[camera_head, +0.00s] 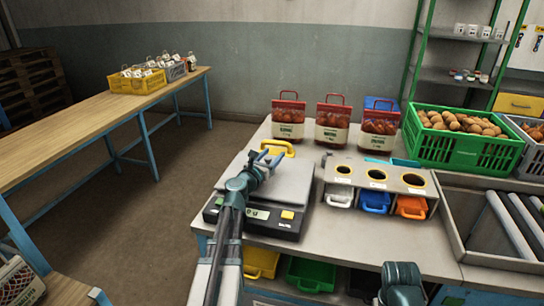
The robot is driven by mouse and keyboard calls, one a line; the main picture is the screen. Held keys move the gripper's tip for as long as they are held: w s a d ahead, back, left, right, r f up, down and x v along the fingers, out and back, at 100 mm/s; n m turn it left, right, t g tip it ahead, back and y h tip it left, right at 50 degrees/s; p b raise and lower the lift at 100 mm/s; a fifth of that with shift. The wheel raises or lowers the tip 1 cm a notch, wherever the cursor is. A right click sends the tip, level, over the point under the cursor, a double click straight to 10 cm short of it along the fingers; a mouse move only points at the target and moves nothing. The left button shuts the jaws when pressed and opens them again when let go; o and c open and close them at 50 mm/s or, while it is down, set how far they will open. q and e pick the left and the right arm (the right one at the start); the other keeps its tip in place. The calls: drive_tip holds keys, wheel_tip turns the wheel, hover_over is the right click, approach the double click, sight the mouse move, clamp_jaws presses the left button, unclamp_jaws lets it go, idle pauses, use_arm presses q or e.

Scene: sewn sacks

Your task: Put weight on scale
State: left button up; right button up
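The scale (297,184) has a flat grey plate, a dark base with a lit display and a yellow button, and stands on the workbench's left part. A yellow handle-shaped thing (278,146), perhaps the weight, shows at the plate's far edge; its lower part is hidden, so I cannot tell whether it rests on the plate. My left gripper (270,157) is over the far part of the plate, just in front of the yellow handle. Its fingers look apart with nothing clearly between them. Only part of my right arm shows at the bottom edge; its gripper is out of view.
Three red-topped sacks (332,122) stand behind the scale. A green crate (464,138) of round brown produce is at the right. A sorter with three round holes (376,175) and coloured bins sits right of the scale. A long wooden table (90,122) is at the left.

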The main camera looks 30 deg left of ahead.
use_arm(q)
drive_tip(key=shift+r, duration=0.25)
drive_tip(key=s, duration=1.2)
drive_tip(key=shift+d+f, duration=0.1)
drive_tip(key=shift+d, duration=0.15)
